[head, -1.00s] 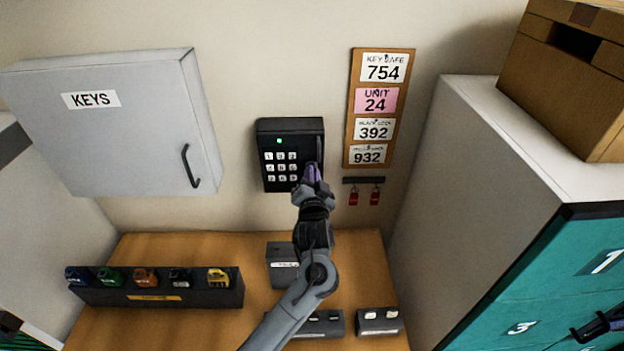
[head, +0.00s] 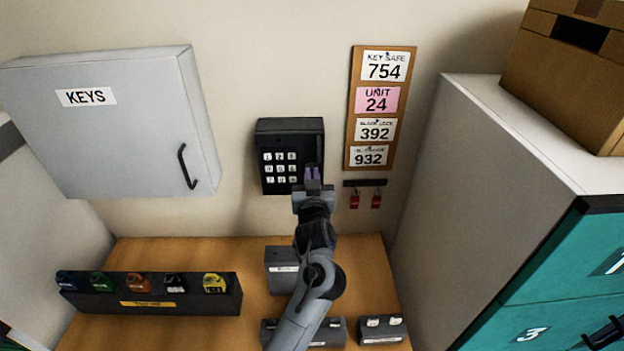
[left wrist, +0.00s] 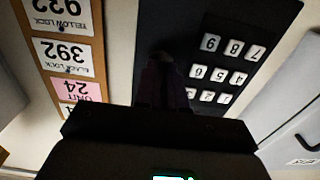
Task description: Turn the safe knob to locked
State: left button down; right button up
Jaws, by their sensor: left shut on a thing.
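The key safe (head: 266,181) is a black box with white number keys, mounted on the wall in the middle of the head view. It also shows upside down in the left wrist view (left wrist: 262,18). My left gripper (head: 313,174) is at the lower right of the safe's face, right of the keys. It is shut on the safe knob, which the fingers and the dark shadow mostly hide. The fingers (left wrist: 168,92) show dark purple in the left wrist view. No green light shows on the safe. My right gripper is not in view.
A grey KEYS cabinet (head: 130,140) hangs at left. A tag board (head: 356,110) and red tags (head: 354,202) are right of the safe. A padlock rack (head: 150,308) and small grey blocks (head: 381,330) stand on the wooden bench (head: 250,250). Teal lockers (head: 560,265) stand at right.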

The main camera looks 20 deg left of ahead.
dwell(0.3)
pick_arm(q)
jog(key=c, duration=1.2)
grip_release()
